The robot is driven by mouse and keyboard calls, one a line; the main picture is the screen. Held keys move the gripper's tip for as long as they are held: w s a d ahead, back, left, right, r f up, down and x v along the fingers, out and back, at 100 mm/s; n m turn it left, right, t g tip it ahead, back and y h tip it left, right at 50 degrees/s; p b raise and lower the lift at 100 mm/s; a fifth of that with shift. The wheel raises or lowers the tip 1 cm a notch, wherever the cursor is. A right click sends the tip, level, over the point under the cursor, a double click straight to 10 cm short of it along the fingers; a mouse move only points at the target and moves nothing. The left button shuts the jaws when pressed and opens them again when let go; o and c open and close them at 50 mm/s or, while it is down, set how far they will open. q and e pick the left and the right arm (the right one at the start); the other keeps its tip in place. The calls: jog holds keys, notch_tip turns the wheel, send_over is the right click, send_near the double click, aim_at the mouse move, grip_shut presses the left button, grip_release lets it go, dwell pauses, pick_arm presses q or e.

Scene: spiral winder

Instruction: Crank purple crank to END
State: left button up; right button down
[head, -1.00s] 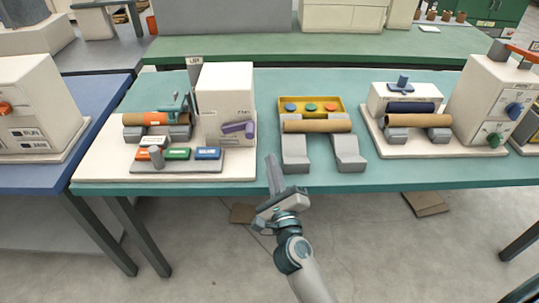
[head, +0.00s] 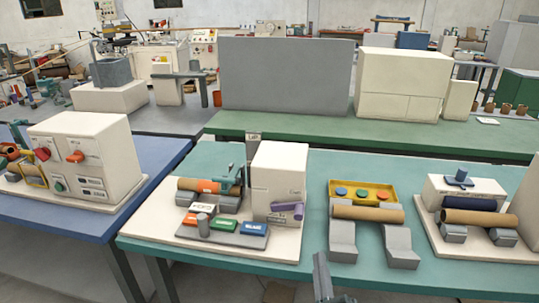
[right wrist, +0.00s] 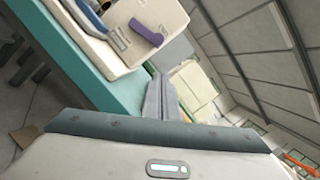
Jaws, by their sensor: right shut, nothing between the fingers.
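The purple crank (head: 286,209) is on the front face of the cream winder housing (head: 278,178), on the teal table. It also shows in the right wrist view (right wrist: 146,33), lying slantwise on the cream face near small labels that I cannot read. My right gripper (head: 321,268) is at the bottom edge of the head view, in front of the table and to the right of the crank, apart from it. In the right wrist view its fingers (right wrist: 160,97) are together and empty. My left gripper is not in view.
Beside the housing are a brown roll (head: 202,185) and red, green and blue buttons (head: 225,226). To the right, grey blocks (head: 342,240) stand under a brown tube (head: 367,213) and a yellow tray (head: 362,187). A blue table (head: 150,165) is at left.

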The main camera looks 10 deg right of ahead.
jog(key=s+a+f+n+g+y, duration=0.15)
jog(key=s+a+n+y, duration=0.4)
jog(key=n, duration=0.55)
jog(key=s+a+n+g+y, duration=0.3)
jog(key=s+a+n+y, duration=0.3)
jog(key=n, duration=0.4)
jog(key=s+d+f+n+g+h, duration=0.2)
jog(key=s+f+n+g, duration=0.25)
jog(key=f, duration=0.35)
jog(key=s+d+f+n+g+h, duration=0.25)
jog(key=s+f+n, duration=0.2)
jog(key=f, duration=0.25)
jog(key=s+d+f+g+h, duration=0.5)
jog(key=s+d, duration=0.4)
jog(key=d, duration=0.3)
jog(key=w+a+f+t+y, duration=0.1)
jog(key=a+f+t, duration=0.1)
jog(key=f, duration=3.1)
jog(key=shift+a+f+n, duration=0.3)
jog(key=shift+a+f, duration=0.1)
jog(key=shift+a, duration=0.25)
